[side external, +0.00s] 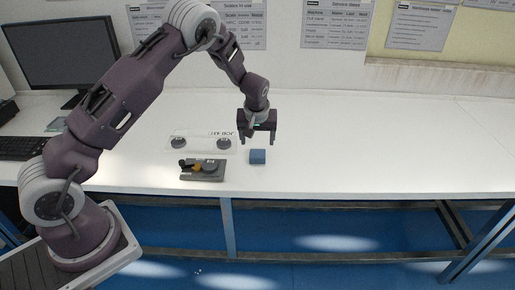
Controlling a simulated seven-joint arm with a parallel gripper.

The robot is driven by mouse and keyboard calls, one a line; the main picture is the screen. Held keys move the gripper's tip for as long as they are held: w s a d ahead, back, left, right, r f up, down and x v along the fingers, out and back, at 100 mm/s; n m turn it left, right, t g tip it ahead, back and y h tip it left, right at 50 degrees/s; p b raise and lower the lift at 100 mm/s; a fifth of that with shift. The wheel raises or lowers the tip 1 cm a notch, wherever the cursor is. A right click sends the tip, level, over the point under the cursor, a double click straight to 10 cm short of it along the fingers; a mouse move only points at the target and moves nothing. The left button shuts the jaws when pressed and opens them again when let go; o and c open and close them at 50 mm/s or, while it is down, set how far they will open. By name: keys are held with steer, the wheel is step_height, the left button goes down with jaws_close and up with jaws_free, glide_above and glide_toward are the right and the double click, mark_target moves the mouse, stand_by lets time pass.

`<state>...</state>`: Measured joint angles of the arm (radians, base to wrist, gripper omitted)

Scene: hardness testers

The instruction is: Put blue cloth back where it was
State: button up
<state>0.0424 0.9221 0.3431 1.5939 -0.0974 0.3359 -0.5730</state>
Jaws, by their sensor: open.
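The blue cloth (258,157) is a small, folded, block-like piece lying on the white table, near its front edge. My gripper (257,138) is above and slightly behind the cloth in the picture, pointing down. Its two fingers are apart with nothing visible between them. A small gap shows between the fingertips and the cloth, so they appear not to touch.
A monitor (62,55) and keyboard (22,148) stand at the left. The table's right side (400,145) is clear.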

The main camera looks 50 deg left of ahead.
steer(key=s+d+r+m+h, duration=0.1)
steer(key=s+d+r, duration=0.2)
steer(key=s+r, duration=0.4)
steer(key=s+d+r+m+t+h, duration=0.1)
steer(key=s+d+r+m, duration=0.2)
steer(key=r, duration=0.6)
steer(key=s+d+r+h, duration=0.1)
steer(key=s+d+r, duration=0.3)
steer(key=s+r, duration=0.35)
steer(key=s+d+r+m, duration=0.1)
steer(key=s+d+m, duration=0.1)
steer(key=s, duration=0.8)
steer(key=s+d+r+m+t, duration=0.1)
steer(key=s+d+m, duration=0.1)
steer(key=s, duration=0.7)
steer(key=shift+s+m, duration=0.35)
steer(key=shift+m, duration=0.15)
